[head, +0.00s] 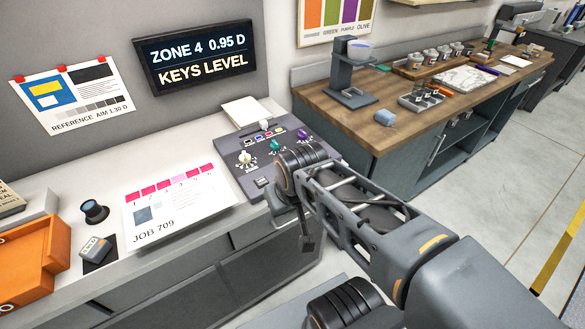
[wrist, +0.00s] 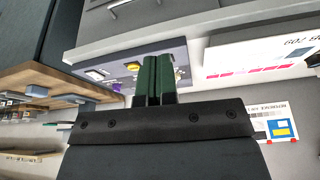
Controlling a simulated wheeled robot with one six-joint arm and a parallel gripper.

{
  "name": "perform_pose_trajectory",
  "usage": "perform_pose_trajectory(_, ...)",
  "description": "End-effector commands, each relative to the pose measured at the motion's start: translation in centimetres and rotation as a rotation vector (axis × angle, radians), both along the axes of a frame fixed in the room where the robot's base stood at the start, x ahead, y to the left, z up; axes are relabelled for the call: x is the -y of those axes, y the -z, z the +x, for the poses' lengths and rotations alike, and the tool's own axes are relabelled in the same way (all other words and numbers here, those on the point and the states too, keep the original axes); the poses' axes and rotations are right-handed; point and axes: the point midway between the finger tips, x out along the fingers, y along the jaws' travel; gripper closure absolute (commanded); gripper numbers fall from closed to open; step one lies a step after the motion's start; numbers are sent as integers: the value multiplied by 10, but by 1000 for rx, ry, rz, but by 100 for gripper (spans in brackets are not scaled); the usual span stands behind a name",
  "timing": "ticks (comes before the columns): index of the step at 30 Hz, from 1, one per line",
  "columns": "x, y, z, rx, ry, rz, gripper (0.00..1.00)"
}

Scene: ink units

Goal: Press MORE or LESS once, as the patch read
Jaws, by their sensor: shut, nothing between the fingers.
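The display (head: 195,57) on the wall reads ZONE 4 0.95 D, KEYS LEVEL. The reference sheet (head: 72,92) left of it reads AIM 1.30 D. The job sheet (head: 180,207), marked JOB 709, has a row of numbered pink patches; the fourth patch (head: 178,179) is paler. The grey console (head: 235,171) carries white, green and purple knobs and small keys; I cannot read MORE or LESS on it. In the wrist view my gripper (wrist: 159,62) has its green fingers shut and empty, in front of the console (wrist: 115,57). In the head view my arm covers the console's right part.
A dark round device (head: 94,211) and a small grey block (head: 95,250) stand left of the job sheet. Orange trays (head: 35,262) are at the far left. A wooden-topped bench (head: 385,140) with several items stands on the right. Open floor lies beyond it.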

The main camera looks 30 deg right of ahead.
Motion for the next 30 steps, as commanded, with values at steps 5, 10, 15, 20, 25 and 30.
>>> perform_pose_trajectory(5,-1,-6,12,-32,73,68,100)
perform_pose_trajectory(10,3,-20,56,-123,335,306,100)
perform_pose_trajectory(15,24,-24,117,-210,678,603,100)
perform_pose_trajectory(20,56,-18,167,-259,959,845,100)
perform_pose_trajectory(25,87,-7,199,-283,1163,1024,100)
perform_pose_trajectory(30,103,0,213,-290,1254,1107,100)
